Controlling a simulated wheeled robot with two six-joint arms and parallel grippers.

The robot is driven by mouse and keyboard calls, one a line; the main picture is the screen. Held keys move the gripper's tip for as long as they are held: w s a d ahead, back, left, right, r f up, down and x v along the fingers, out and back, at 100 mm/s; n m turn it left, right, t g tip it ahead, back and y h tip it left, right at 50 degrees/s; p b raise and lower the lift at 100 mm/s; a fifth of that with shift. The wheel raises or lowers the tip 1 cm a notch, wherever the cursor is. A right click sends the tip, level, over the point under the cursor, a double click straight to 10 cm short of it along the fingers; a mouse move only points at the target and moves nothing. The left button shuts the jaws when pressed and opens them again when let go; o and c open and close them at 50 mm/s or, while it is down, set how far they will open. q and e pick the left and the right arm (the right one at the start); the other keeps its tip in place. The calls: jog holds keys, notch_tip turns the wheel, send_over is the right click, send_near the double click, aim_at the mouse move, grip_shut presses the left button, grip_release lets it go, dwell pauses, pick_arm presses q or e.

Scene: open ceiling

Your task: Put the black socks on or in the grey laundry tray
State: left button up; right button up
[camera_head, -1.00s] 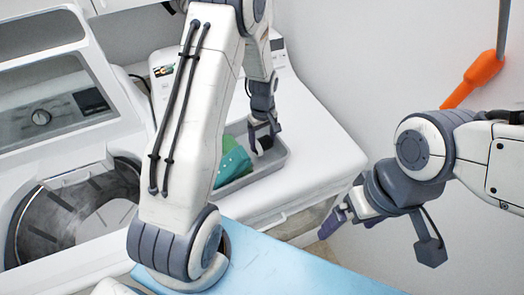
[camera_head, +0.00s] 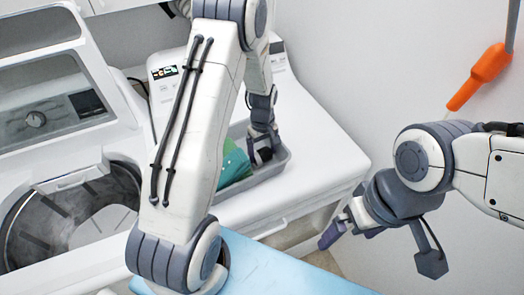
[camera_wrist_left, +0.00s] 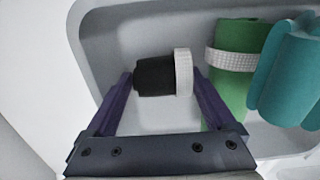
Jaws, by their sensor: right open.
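The black socks (camera_wrist_left: 155,76), a dark roll with a white cuff, are between the fingers of my left gripper (camera_wrist_left: 164,78). The fingertips meet both ends of the roll with no clear gap, so the gripper looks shut on it. In the head view my left gripper (camera_head: 263,148) reaches down into the grey laundry tray (camera_head: 284,165), and the black socks (camera_head: 264,154) show low between its fingers. Whether they rest on the tray floor is hard to tell. My right gripper (camera_head: 333,232) is open and empty, well to the right of the tray.
A green roll (camera_wrist_left: 238,65) with a white band and a teal roll (camera_wrist_left: 291,75) lie in the tray, right of the black socks. The tray stands on a white machine. An open washer (camera_head: 75,215) is at left, a blue surface (camera_head: 275,270) in front.

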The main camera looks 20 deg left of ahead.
aim_at(263, 151)
pick_arm(q)
jog(key=shift+r, duration=0.1)
notch_tip(263, 151, up, 12)
jog(key=p, duration=0.9)
